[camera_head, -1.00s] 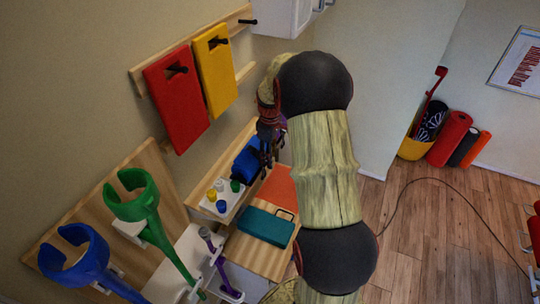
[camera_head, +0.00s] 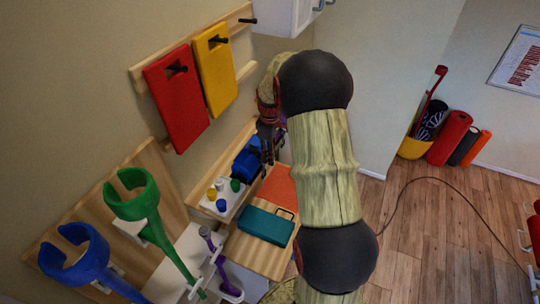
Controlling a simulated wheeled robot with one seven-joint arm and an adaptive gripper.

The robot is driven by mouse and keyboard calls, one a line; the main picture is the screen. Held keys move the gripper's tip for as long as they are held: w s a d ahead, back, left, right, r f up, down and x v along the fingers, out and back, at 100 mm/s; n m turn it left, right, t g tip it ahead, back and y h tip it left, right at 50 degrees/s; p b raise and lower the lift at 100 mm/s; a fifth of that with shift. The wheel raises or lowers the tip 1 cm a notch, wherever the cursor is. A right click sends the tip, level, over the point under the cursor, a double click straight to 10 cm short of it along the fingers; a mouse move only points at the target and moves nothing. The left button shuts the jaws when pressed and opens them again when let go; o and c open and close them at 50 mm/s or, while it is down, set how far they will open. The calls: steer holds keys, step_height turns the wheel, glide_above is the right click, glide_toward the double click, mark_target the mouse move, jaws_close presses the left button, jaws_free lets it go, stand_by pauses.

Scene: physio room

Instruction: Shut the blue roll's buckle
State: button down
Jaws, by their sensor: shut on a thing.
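The blue roll (camera_head: 246,162) lies on the wooden shelf against the wall, behind the small bottles. My gripper (camera_head: 268,150) is at the roll's right end, pointing down, its dark fingers overlapping the roll in this view. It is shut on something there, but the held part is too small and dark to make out. The buckle cannot be told apart from the roll and fingers. My arm fills the middle of the picture and hides what lies behind it.
Several small bottles (camera_head: 221,191) stand on a white tray before the roll. Below are a teal case (camera_head: 266,225) and an orange sheet (camera_head: 278,188) on a wooden top. Red (camera_head: 177,98) and yellow (camera_head: 214,68) boards hang above. Green (camera_head: 143,206) and blue (camera_head: 75,255) crutches stand lower left.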

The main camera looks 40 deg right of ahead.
steer(key=shift+b, duration=0.35)
steer(key=f+t+y+b, duration=0.1)
steer(key=t+b, duration=0.1)
steer(key=b, duration=0.7)
steer(key=s+f+t+y+b, duration=0.1)
steer(key=t+b, duration=0.2)
steer(key=b, duration=0.5)
steer(key=f+t+y+b, duration=0.1)
steer(key=t+b, duration=0.2)
steer(key=b, duration=0.6)
steer(key=shift+s+d+f+b, duration=0.15)
steer(key=shift+d+f+b, duration=0.15)
steer(key=shift+f, duration=0.05)
steer(key=t+y+b, duration=0.1)
steer(key=t+b, duration=0.1)
steer(key=b, duration=0.3)
steer(key=f+t+b, duration=0.1)
steer(key=t+b, duration=0.1)
steer(key=b, duration=0.4)
steer(key=t+y+b, duration=0.1)
steer(key=t+b, duration=0.1)
steer(key=b, duration=0.4)
steer(key=shift+w+a+f+y, duration=0.15)
steer(key=shift+w+f+y, duration=0.15)
steer(key=shift+f, duration=0.05)
steer(key=shift+t+b, duration=0.5)
steer(key=shift+b, duration=0.2)
